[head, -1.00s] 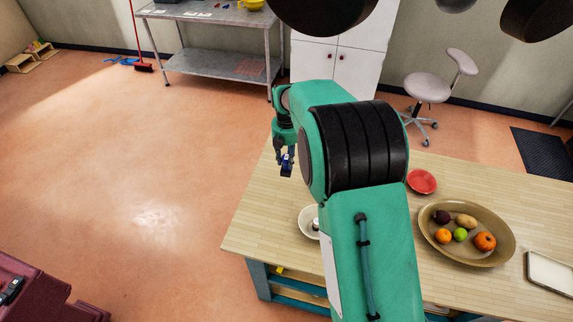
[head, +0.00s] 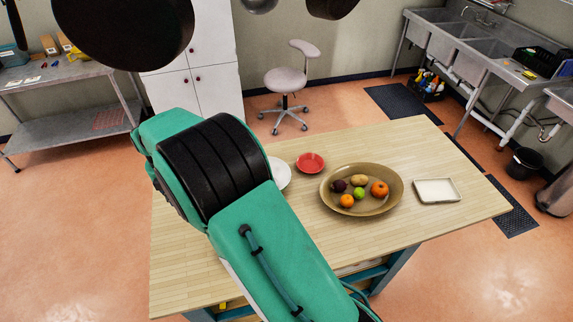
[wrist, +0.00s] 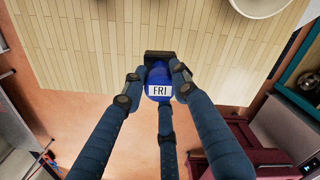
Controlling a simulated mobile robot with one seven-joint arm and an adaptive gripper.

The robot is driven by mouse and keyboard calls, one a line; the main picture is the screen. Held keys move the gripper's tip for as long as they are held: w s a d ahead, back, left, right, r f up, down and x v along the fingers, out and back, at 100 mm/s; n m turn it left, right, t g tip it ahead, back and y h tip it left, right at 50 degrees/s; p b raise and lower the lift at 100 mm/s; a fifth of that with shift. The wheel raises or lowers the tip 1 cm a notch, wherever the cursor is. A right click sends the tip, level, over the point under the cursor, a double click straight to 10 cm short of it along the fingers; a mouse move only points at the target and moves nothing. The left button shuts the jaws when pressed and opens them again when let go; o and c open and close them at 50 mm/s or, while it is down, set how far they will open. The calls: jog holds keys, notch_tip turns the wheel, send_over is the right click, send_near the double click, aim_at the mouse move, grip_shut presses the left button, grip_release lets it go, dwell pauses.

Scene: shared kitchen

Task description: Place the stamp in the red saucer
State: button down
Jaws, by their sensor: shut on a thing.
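The stamp (wrist: 159,80), blue with a white label reading "FRI", is held between the fingers of my gripper (wrist: 155,88) in the wrist view. The gripper is shut on it and is above the wooden table, near its edge. In the head view my arm hides the gripper and the stamp. The red saucer (head: 310,163) lies on the table to the right of my arm in the head view, and nothing shows in it.
A white plate (head: 279,173) is partly hidden behind my arm. A tan bowl (head: 391,197) with several fruits and a white tray (head: 437,191) stand on the wooden table (head: 430,145) to the right. Dark pans (head: 332,8) hang above. The table's right front is clear.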

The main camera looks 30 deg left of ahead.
notch_tip(320, 180, up, 6)
jog(key=shift+f, duration=0.2)
jog(key=w+d+m, duration=0.1)
jog(key=w+d, duration=0.4)
jog(key=w, duration=0.8)
jog(key=w+d+m, duration=0.2)
jog(key=w+d, duration=0.4)
jog(key=w, duration=0.6)
jog(key=w+d+m, duration=0.1)
jog(key=w+d, duration=0.4)
jog(key=w, duration=0.8)
jog(key=w+d+m, duration=0.1)
jog(key=w+d, duration=1.1)
jog(key=w, duration=0.1)
notch_tip(320, 180, down, 5)
jog(key=shift+d, duration=0.1)
jog(key=shift+f, duration=0.1)
notch_tip(320, 180, down, 6)
jog(key=shift+p, duration=0.3)
jog(key=shift+f, duration=0.1)
